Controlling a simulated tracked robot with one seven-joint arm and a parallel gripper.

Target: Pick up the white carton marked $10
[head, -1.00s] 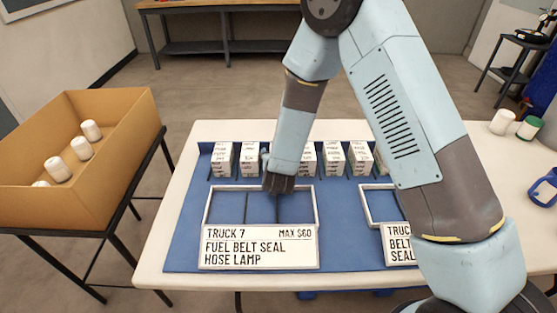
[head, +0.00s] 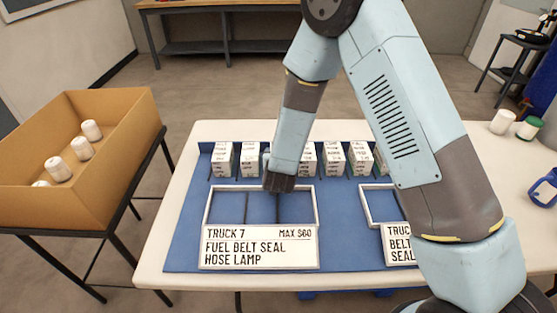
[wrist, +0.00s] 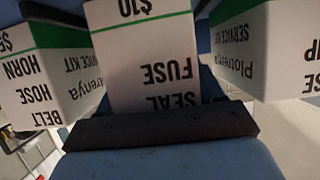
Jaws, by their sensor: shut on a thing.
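The white carton marked $10 (wrist: 150,55) is in the middle of the wrist view, with a green stripe and the words SEAL and FUSE upside down. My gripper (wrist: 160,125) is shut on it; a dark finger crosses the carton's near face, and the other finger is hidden. In the head view my gripper (head: 279,183) is at the row of cartons, just behind the Truck 7 tray. It and my arm hide the held carton there. I cannot tell whether the carton is clear of the mat.
Similar cartons stand close on both sides, a left one (wrist: 45,75) and a right one (wrist: 245,55). The Truck 7 tray (head: 205,207) has dividers and looks empty. A second tray (head: 366,205) is partly behind my arm. A cardboard box (head: 60,205) with white containers stands left.

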